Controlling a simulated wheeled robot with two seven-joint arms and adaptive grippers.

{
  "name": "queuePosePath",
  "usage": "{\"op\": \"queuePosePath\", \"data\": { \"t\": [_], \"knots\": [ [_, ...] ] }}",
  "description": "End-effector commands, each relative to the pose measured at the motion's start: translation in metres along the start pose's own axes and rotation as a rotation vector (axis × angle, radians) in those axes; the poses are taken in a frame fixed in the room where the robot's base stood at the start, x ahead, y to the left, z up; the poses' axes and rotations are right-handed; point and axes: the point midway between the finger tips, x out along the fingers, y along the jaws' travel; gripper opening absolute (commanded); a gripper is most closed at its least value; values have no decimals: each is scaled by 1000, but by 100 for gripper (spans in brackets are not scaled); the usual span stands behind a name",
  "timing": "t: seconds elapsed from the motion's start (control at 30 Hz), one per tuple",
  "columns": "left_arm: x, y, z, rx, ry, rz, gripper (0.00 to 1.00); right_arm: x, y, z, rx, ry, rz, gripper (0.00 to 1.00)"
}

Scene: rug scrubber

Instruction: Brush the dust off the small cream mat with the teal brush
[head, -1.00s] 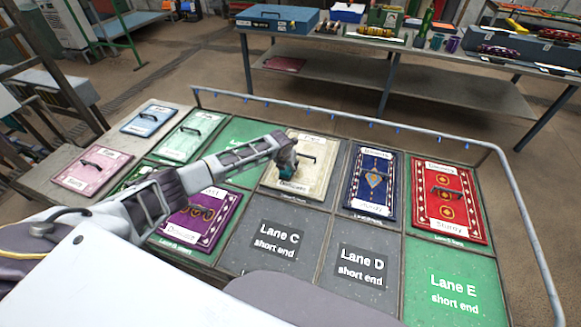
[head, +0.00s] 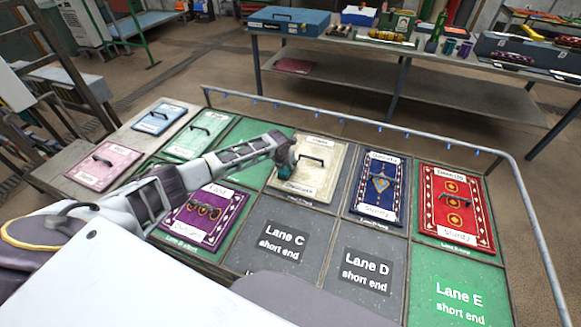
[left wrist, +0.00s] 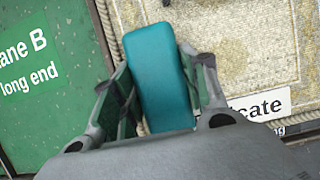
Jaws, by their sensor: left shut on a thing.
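The small cream mat (head: 323,182) lies in a lane of the table, with a dark handle (head: 311,158) near its middle and white labels at its ends. It also shows in the left wrist view (left wrist: 240,50), its woven surface speckled with yellowish-brown patches. My left gripper (head: 287,160) is over the mat's left edge. It is shut on the teal brush (left wrist: 160,70), whose smooth back faces the wrist camera. The brush's bristles are hidden, so I cannot tell whether they touch the mat. My right gripper is not in view.
A blue mat (head: 378,186) and a red mat (head: 452,210) lie to the right. A purple mat (head: 207,216) lies beside my left forearm. Pink, mint and light blue mats lie at the left. A metal rail (head: 360,122) runs along the far and right edges.

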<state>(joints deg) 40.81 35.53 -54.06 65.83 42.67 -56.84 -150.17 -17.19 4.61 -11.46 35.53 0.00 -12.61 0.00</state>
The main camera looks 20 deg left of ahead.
Motion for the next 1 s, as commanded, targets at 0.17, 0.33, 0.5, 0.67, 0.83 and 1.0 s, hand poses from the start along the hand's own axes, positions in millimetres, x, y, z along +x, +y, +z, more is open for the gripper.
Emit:
{"op": "queuePosePath", "data": {
  "t": [0.17,0.33,0.5,0.67,0.83,1.0],
  "knots": [
    [1,14,-2,-1,5,5,13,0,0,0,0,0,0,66],
    [1,16,-2,0,5,4,13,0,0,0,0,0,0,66],
    [1,15,-2,0,5,4,13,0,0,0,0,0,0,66],
    [1,11,-2,0,4,3,13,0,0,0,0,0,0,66],
    [1,-2,-2,1,5,0,13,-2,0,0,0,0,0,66],
    [1,-14,-2,1,5,1,13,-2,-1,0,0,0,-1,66]
  ]
}}
